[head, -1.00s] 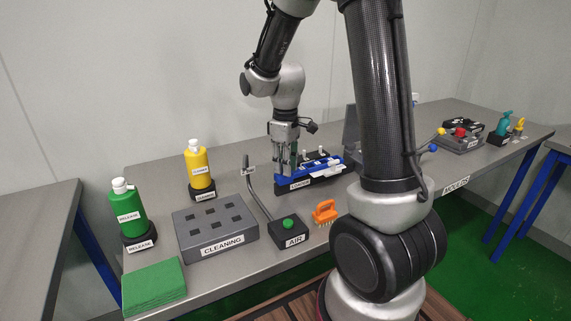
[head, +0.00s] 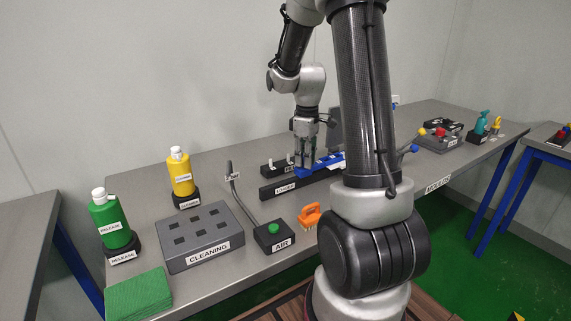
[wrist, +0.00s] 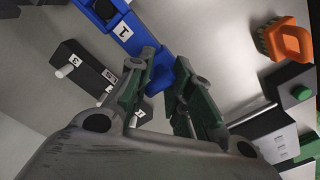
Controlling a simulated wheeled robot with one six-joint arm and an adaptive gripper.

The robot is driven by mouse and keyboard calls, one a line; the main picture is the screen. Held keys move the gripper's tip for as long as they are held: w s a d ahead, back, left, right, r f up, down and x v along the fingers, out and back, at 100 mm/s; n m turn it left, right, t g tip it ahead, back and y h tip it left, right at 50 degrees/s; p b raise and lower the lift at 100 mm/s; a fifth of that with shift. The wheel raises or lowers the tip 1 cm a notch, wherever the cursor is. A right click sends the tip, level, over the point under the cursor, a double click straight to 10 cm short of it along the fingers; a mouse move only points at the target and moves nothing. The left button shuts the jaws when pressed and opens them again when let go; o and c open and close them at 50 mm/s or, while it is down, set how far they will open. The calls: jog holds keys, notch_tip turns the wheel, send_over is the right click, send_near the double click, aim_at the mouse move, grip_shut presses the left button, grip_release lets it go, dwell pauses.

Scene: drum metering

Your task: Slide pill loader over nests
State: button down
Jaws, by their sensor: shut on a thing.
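The blue pill loader (head: 330,160) is partly hidden behind my arm in the head view. In the wrist view it is a long blue bar (wrist: 120,32) with a white "1" label. My gripper (head: 304,168) is shut on a blue grip piece at the loader's near end. The fingers (wrist: 168,92) close around that piece in the wrist view. The black LOADER stand (head: 285,188) shows bare at its left end. I cannot tell whether the loader touches it. The nests are not clearly visible; my arm hides that part of the bench.
A black block with white pegs (head: 272,170) stands behind the LOADER stand; its "3" label shows in the wrist view (wrist: 77,63). An orange brush (head: 309,215), the AIR box (head: 273,236) with its bent pipe and the CLEANING block (head: 204,236) stand at front left.

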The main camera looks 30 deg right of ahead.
jog(key=d, duration=1.2)
jog(key=c, duration=1.4)
grip_release()
jog(key=shift+d, duration=0.15)
notch_tip(320, 180, up, 12)
